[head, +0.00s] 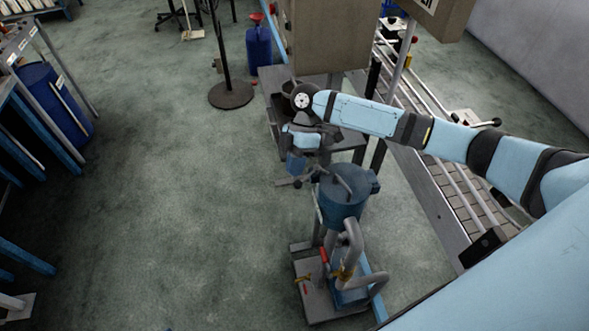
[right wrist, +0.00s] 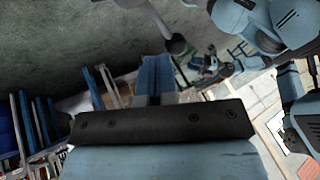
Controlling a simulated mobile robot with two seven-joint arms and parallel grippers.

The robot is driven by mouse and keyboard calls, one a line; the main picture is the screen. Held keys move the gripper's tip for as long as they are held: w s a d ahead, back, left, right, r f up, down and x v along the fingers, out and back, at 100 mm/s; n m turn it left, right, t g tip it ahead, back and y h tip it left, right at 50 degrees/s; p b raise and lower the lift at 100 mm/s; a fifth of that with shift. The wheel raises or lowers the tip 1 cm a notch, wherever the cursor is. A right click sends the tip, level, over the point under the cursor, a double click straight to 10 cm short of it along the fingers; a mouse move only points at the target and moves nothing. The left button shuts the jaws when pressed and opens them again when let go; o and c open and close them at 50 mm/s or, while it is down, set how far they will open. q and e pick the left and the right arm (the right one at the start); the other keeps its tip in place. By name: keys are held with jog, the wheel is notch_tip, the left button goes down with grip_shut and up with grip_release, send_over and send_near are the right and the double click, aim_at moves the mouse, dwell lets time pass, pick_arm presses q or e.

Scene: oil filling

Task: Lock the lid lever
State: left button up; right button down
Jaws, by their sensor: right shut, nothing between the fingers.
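The blue oil tank (head: 343,207) stands upright on a wheeled trolley, right of the middle in the head view. A curved grey bar (head: 341,180) crosses its lid. My right gripper (head: 297,170) points down just left of the tank's top. Its fingers are shut and empty. Dark grey parts (head: 284,183) show by the fingertips; I cannot tell whether they belong to the lid lever. In the right wrist view, the shut blue fingers (right wrist: 154,76) show beside a grey rod with a rounded end (right wrist: 175,45), apparently not gripped. My left gripper is out of view.
The trolley (head: 316,302) has grey pipes and a red-handled valve (head: 324,256). A conveyor (head: 445,180) runs along the right. A blue canister (head: 259,48) and a round-based stand (head: 231,94) are behind.

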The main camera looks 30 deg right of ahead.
jog(key=b+v, duration=0.2)
jog(key=v, duration=0.9)
jog(key=shift+f, duration=0.1)
